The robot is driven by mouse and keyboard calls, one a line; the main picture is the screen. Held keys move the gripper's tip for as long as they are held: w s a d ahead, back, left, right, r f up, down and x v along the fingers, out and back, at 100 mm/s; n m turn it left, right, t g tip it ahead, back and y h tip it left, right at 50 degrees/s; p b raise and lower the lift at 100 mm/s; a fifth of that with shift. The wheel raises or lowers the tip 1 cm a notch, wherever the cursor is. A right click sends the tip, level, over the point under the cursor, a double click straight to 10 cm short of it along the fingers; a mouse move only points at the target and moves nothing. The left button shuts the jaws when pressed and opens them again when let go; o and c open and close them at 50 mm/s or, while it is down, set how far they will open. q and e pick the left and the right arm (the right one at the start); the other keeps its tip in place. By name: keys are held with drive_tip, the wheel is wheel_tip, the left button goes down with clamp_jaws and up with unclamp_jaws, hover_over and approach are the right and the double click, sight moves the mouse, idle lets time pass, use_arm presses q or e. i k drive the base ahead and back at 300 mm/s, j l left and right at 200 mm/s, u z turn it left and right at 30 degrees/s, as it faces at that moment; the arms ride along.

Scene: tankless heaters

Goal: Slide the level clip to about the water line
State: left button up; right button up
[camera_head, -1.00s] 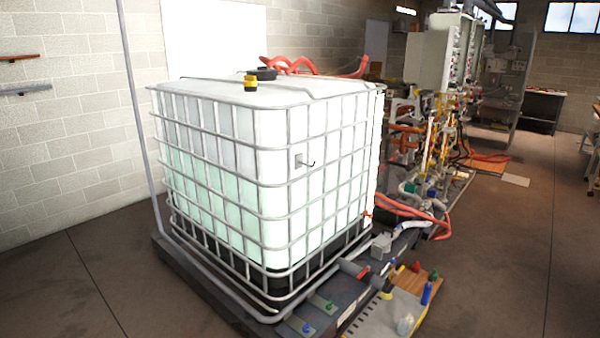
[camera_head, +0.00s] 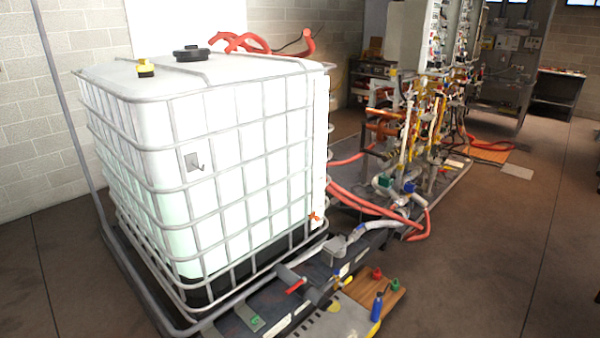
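A large white caged tank (camera_head: 205,135) stands at the left. Its lower part looks pale green, with a faint water line on the left face around mid-height; on the right face the line is hard to make out. A small orange-red piece (camera_head: 316,217), which may be the level clip, sits low at the tank's right edge, at the foot of a pale upright strip (camera_head: 320,150). It is too small to tell how it is attached. Neither of my grippers is in view.
A wooden board (camera_head: 368,292) with a blue bottle (camera_head: 377,307) and small red and green items lies at the tank's front right. Red hoses (camera_head: 375,207) run from the tank to pipework (camera_head: 425,125) behind. The floor (camera_head: 480,240) at right is clear.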

sight(312, 215)
drive_tip(key=i+l, duration=0.6)
drive_tip(key=i, duration=0.2)
